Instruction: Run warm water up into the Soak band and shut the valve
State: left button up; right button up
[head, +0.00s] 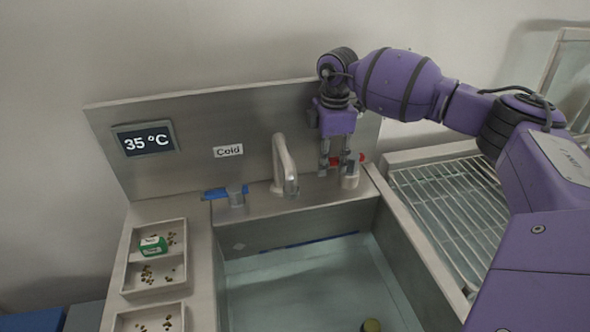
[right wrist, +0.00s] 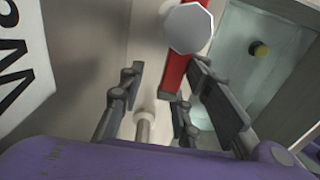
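My right gripper (head: 336,166) points down at the right valve on the sink's back ledge. In the right wrist view its fingers (right wrist: 168,100) are apart, with the valve's red lever (right wrist: 175,72) and pale knob (right wrist: 188,28) between them. I cannot tell whether a finger touches the lever. The pale valve body (head: 350,180) stands just right of the fingers. The faucet (head: 286,165) curves over the basin (head: 300,285). A blue band (head: 310,242) runs along the basin's back wall. The basin looks pale blue; its water level is unclear. My left gripper is not in view.
The display (head: 147,140) reads 35 °C. A blue-levered valve (head: 236,196) sits below the Cold label (head: 228,151). A wire rack (head: 445,205) lies right. An olive round object (head: 371,325) is in the basin.

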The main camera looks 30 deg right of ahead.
notch_tip(320, 180, up, 8)
jog(key=p, duration=0.4)
jog(key=shift+s+r, duration=0.1)
jog(key=shift+r, duration=0.05)
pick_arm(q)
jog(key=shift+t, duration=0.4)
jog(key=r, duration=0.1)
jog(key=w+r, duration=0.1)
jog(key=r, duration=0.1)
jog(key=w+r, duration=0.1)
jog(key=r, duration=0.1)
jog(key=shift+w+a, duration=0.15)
